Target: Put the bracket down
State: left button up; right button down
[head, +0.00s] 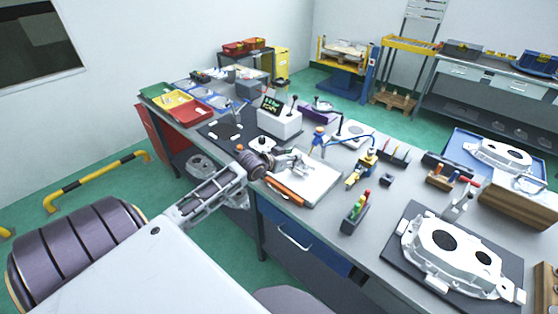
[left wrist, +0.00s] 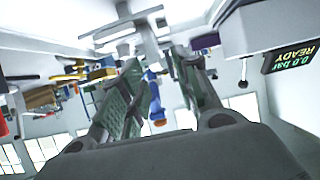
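My left gripper (head: 289,161) is low over a white board (head: 322,183) on the workbench. In the left wrist view its two fingers (left wrist: 155,62) stand apart, with a clear gap through which the background shows. A pale, angular metal piece (left wrist: 128,30), which looks like the bracket, lies just past the fingertips. I cannot tell whether a finger touches it. In the head view the gripper partly hides this spot, and the bracket is hard to make out there.
An orange-handled tool (head: 284,192) lies at the board's near edge. A white box with a green display (head: 281,119) stands behind the gripper. A blue figure-like stand (head: 318,138) is to the right. A large casting (head: 447,252) lies on a dark mat at front right.

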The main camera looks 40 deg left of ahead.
pick_arm(q)
jog(key=v, duration=0.7)
jog(key=shift+s+r, duration=0.25)
jog(key=shift+s, duration=0.05)
dwell(0.3)
dwell(0.8)
